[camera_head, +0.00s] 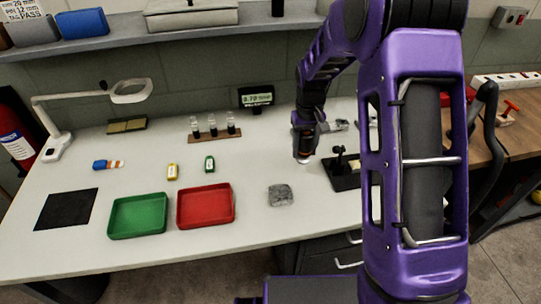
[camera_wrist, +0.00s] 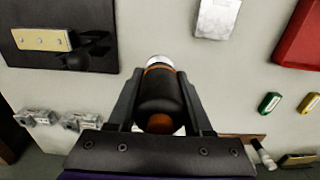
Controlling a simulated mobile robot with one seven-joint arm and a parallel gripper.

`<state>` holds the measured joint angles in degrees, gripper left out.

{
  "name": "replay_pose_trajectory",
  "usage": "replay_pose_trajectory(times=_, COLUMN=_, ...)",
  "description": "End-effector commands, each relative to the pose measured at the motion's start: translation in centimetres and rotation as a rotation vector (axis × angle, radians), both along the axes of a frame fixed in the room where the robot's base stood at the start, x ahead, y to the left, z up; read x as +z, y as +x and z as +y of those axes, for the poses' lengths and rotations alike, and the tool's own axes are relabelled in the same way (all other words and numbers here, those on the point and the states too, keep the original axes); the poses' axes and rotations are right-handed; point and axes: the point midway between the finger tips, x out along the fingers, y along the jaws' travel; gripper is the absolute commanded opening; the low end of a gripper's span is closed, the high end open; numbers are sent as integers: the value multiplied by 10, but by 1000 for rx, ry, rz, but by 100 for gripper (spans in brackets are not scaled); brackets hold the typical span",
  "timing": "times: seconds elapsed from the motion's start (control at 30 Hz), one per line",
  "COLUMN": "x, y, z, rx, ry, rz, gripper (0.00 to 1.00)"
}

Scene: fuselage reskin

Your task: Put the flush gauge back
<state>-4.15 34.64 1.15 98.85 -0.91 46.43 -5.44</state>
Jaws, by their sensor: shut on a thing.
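My gripper (camera_wrist: 158,92) is shut on the flush gauge (camera_wrist: 160,98), a black cylinder with orange bands and a silver end. In the head view my gripper (camera_head: 306,128) holds the gauge (camera_head: 304,152) roughly upright over the white bench, left of a black fixture. I cannot tell whether its lower end touches the bench. The black fixture (camera_head: 347,180) carries a dark upright part; in the wrist view the fixture (camera_wrist: 22,58) also shows a pale drilled strip. I cannot make out an empty holder for the gauge.
A grey block (camera_head: 280,195), red tray (camera_head: 205,206) and green tray (camera_head: 138,215) lie toward the front. A wooden rack (camera_head: 213,135) with vials and a small display (camera_head: 256,97) stand behind. Metal pieces (camera_wrist: 38,118) lie near the gripper.

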Motion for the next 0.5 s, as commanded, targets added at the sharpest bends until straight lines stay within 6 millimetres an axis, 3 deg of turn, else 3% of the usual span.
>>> replay_pose_trajectory(times=0.03, x=4, y=15, z=11, rx=35, ry=1, rz=-3, gripper=0)
replay_pose_trajectory(times=0.2, x=18, y=52, z=42, rx=142, ry=0, rz=-2, gripper=0)
replay_pose_trajectory(times=0.5, x=35, y=83, z=76, rx=254, ry=0, rz=0, gripper=0)
